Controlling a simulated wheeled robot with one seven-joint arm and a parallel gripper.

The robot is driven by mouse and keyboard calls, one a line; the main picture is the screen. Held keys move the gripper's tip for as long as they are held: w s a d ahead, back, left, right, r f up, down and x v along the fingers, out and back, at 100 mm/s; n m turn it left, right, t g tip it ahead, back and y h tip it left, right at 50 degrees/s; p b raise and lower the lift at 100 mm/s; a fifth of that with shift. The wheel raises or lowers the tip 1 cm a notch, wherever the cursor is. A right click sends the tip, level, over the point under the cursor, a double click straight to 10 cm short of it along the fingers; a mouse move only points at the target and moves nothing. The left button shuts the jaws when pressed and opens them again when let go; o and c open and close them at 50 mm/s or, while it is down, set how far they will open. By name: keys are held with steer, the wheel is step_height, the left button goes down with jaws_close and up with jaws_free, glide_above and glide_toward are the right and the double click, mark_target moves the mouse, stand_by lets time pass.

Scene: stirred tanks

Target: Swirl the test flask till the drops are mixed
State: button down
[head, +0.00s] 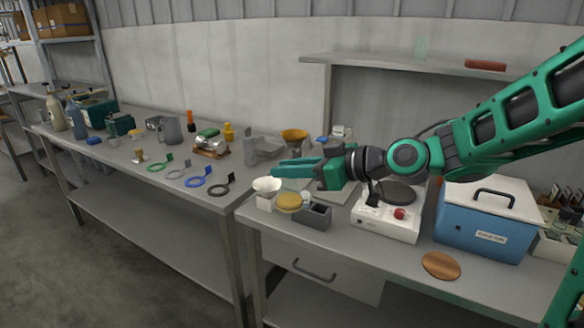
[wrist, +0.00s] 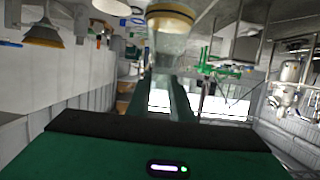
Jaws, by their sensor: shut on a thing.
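My gripper (head: 283,169) reaches left from the green arm over the near bench. Its fingers are shut on the test flask (head: 289,200), a clear vessel with a yellow-tan layer at its wide base. The clear upper part is hard to see against the fingers. In the wrist view the flask (wrist: 171,16) shows at the top, with its tan band at the wide end, beyond the fingers of my gripper (wrist: 166,90). The flask looks about upright in the head view. Separate drops cannot be made out.
A white bowl-like thing (head: 266,185) and a grey open block (head: 315,216) are close to the flask. A white device with a red knob (head: 390,220) and a blue cool box (head: 486,225) stand to the right. A copper disc (head: 441,265) lies near the front edge.

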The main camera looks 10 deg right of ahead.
steer(key=shift+s+a, duration=0.25)
steer(key=shift+s, duration=0.3)
steer(key=shift+s+a, duration=0.2)
steer(key=shift+s, duration=0.35)
steer(key=d, duration=0.6)
stand_by(0.5)
steer(key=shift+w, duration=0.1)
stand_by(0.4)
